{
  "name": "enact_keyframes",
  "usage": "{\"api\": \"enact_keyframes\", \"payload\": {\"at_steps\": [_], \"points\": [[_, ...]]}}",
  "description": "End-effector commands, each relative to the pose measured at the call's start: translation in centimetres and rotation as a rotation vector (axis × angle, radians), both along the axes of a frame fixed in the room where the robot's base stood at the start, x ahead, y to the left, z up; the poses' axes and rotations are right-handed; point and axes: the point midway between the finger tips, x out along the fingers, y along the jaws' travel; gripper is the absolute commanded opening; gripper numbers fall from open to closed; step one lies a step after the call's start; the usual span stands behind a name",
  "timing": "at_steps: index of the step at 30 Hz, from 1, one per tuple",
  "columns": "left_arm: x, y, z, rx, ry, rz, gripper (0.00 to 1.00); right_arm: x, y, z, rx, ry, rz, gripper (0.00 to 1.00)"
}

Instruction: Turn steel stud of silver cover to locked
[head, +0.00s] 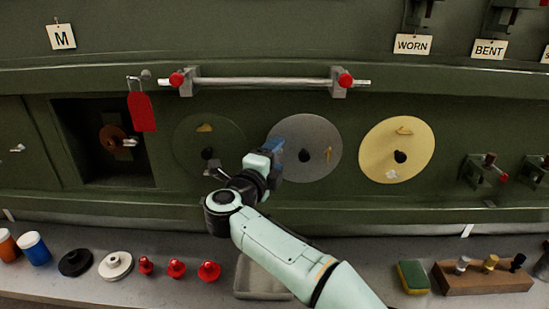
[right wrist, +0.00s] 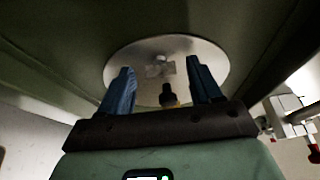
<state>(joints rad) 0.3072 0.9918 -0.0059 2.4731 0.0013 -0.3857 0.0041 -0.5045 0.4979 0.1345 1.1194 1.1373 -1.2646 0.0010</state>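The silver cover (head: 318,131) is a round grey disc on the dark green wall, with a dark knob (head: 304,155) at its middle and a small brass pointer (head: 328,153) to the right of it. My right gripper (head: 278,148) is at the disc's left edge in the head view and hides part of it. In the right wrist view its blue fingers (right wrist: 162,88) are spread, with nothing between them. A grey disc (right wrist: 140,57) lies beyond them, with a dark knob (right wrist: 168,95) and a small bright fitting (right wrist: 160,66). Which is the steel stud is unclear. My left gripper is out of view.
A yellow cover (head: 415,140) is to the right and a green cover (head: 226,132) to the left. A steel bar (head: 262,82) with red-ended brackets runs above. The shelf below holds red knobs (head: 176,268), a tray (head: 252,283) and a wooden stud block (head: 483,279).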

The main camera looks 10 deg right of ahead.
Motion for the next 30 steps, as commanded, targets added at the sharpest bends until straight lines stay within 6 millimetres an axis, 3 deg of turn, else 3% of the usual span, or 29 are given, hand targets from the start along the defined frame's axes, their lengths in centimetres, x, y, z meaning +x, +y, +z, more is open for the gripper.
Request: {"api": "enact_keyframes", "payload": {"at_steps": [11, 24, 30], "points": [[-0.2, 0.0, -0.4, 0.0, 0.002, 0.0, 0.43, -1.0, 0.8, 0.0, 0.0, -0.001, 0.003, 0.64], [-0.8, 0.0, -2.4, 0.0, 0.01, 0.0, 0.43, -8.3, 6.6, 0.0, -0.001, -0.001, 0.004, 0.64], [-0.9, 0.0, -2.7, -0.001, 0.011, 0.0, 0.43, -10.2, 8.0, 0.0, 0.0, 0.0, 0.001, 0.64]]}}
